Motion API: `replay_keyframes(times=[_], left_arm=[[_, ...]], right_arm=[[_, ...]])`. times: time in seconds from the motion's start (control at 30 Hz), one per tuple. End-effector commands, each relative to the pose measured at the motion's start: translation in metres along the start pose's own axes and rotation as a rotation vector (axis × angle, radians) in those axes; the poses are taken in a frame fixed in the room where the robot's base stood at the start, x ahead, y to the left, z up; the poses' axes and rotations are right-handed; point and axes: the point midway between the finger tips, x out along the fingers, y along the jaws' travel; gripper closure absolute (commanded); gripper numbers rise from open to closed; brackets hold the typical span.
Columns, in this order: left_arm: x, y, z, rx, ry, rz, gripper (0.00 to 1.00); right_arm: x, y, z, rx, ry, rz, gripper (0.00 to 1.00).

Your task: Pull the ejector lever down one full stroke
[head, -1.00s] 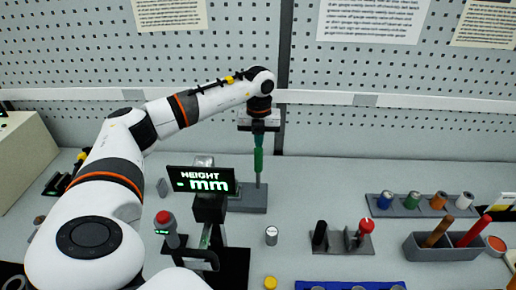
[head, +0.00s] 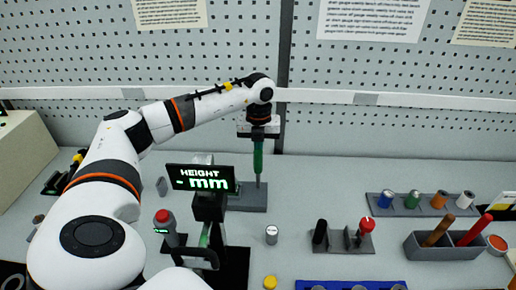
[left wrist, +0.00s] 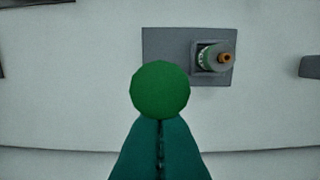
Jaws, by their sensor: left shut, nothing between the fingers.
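My left gripper (head: 258,168) points straight down with its green fingers shut and empty, above a grey base plate (head: 245,203) behind the height display. In the left wrist view a round green knob (left wrist: 160,88) covers the shut fingertips; it looks like the ejector lever's knob, but I cannot tell whether the fingers touch it. The lever's arm is hidden. The grey plate also shows there (left wrist: 165,45), with a green spool with an orange top (left wrist: 212,58) in a holder on it. My right gripper is not in view.
The height display (head: 202,180) stands close in front of the plate, with a red button (head: 163,217) to its left. A red-knobbed fixture (head: 366,226), a rack of coloured spools (head: 422,205) and a grey bin (head: 442,247) stand to the right.

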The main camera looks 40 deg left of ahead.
Motion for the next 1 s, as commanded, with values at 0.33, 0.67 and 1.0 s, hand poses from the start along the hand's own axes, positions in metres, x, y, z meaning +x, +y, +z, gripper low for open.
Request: replay_keyframes(times=[0.33, 0.67, 1.0], left_arm=[[0.0, 0.0, 0.002, 0.0, -0.001, 0.0, 1.0], [-0.002, 0.0, 0.014, 0.002, 0.0, 0.0, 1.0], [-0.002, 0.0, 0.021, 0.0, 0.0, 0.0, 1.0]], right_arm=[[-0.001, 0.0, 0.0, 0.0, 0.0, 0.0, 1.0], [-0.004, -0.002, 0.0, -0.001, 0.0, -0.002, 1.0], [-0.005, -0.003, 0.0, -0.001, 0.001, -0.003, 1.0]])
